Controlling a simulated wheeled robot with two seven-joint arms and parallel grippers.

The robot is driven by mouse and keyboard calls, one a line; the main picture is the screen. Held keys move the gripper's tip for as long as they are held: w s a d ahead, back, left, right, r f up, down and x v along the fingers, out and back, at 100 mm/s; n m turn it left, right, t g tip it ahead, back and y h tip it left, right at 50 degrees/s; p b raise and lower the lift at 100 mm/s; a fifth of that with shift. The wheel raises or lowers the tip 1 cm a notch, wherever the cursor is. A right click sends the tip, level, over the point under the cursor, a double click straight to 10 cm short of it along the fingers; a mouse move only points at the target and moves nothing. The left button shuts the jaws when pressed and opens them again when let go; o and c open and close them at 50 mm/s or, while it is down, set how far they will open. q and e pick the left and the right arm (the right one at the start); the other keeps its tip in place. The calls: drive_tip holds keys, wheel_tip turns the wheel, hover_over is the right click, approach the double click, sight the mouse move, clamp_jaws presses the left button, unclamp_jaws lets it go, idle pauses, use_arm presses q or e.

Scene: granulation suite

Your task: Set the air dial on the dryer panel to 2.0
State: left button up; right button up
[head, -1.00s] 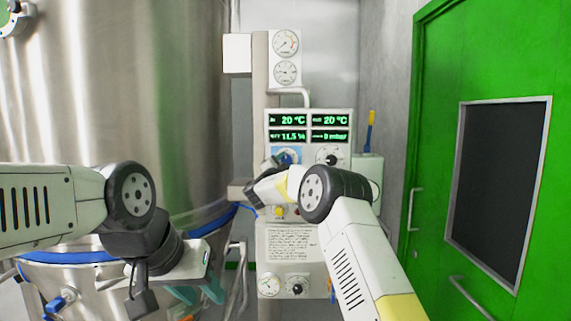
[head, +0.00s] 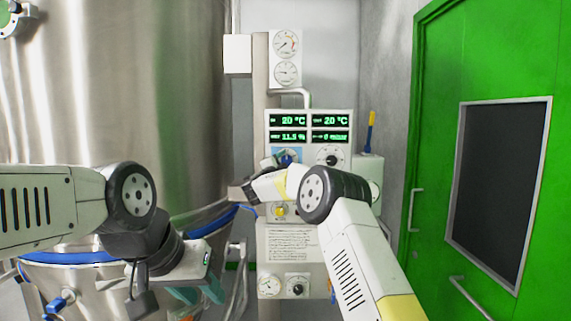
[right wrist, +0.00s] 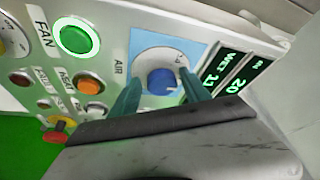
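The air dial is a blue knob (right wrist: 162,80) on a white round scale with a blue backing, beside the word AIR in the right wrist view. It also shows in the head view (head: 287,157), partly covered by my right gripper. My right gripper (right wrist: 160,84) has its two teal fingers on either side of the knob, with a small gap visible at each side, so it looks open around it. The knob's pointer setting is too small to read. My left gripper (head: 196,294) is low at the left, its teal fingers apart and empty.
The dryer panel (head: 309,116) has green displays above the dials. A second dial (head: 330,157) sits right of the air dial. In the right wrist view a green FAN button (right wrist: 76,39), an orange button (right wrist: 89,84) and a red knob (right wrist: 53,137) are close by. A steel vessel (head: 150,100) stands left.

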idle(0.3)
drive_tip(key=v, duration=0.8)
drive_tip(key=shift+w, duration=0.1)
